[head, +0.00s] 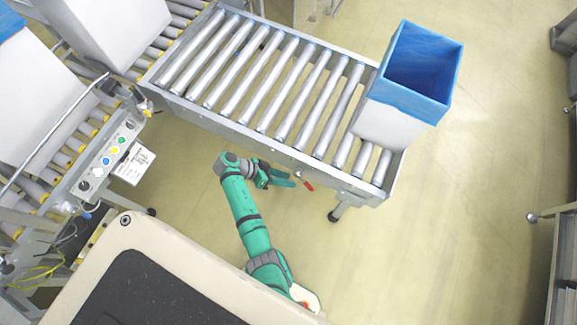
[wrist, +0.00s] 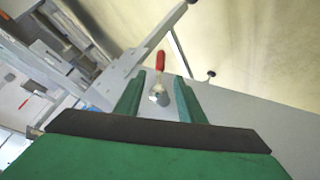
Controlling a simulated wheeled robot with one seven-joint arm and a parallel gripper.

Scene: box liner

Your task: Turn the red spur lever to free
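The red spur lever (head: 308,186) is small and sits at the near side rail of the roller conveyor, with a metal pivot beside it. In the wrist view the red lever handle (wrist: 160,61) points up in the picture from its round metal pivot (wrist: 159,94). My gripper (head: 292,178) is just left of the lever in the head view. In the wrist view its two green fingers (wrist: 157,93) stand apart on either side of the pivot, with the handle beyond the fingertips. The gripper is open, and I cannot see it touching the lever.
The roller conveyor (head: 283,149) carries a white box with a blue liner (head: 424,62) at its right end. A control panel (head: 107,157) with several coloured buttons stands left of my arm. Another box (head: 110,35) is at upper left. The floor (head: 440,220) at right is clear.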

